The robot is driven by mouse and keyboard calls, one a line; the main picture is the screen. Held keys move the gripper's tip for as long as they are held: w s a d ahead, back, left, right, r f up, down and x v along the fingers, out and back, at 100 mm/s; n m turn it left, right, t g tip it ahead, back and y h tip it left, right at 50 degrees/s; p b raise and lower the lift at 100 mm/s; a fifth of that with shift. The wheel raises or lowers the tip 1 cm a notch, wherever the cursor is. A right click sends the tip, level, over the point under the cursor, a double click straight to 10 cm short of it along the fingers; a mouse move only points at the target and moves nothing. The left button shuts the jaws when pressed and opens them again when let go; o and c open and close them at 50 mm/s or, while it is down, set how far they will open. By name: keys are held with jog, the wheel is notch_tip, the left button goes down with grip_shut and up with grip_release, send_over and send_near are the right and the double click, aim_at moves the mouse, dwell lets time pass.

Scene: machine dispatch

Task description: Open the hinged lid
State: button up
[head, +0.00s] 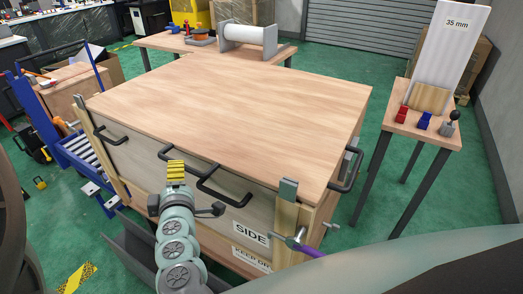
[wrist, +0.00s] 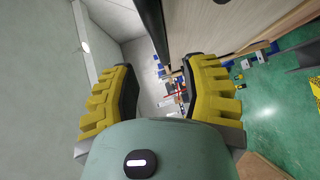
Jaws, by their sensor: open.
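A large wooden crate with a flat wooden lid (head: 235,95) fills the middle of the head view. The lid lies flat and closed on the box (head: 142,162). Black handles stand on the front, one at left (head: 110,138) and one near the middle (head: 209,185); another is on the right side (head: 350,170). My gripper (head: 176,170) is in front of the crate's front edge, left of the middle handle. In the wrist view my gripper (wrist: 163,82) has its yellow fingers apart with nothing between them. A dark bar (wrist: 153,28), perhaps a handle, shows just beyond the fingers.
Metal latches stand at the front corners, at right (head: 288,188) and at left (head: 81,102). A small table (head: 425,128) with coloured blocks stands at right. A blue roller cart (head: 84,150) is at left.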

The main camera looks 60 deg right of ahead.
jog(key=shift+x, duration=3.2)
grip_shut()
jog(key=shift+f, duration=0.1)
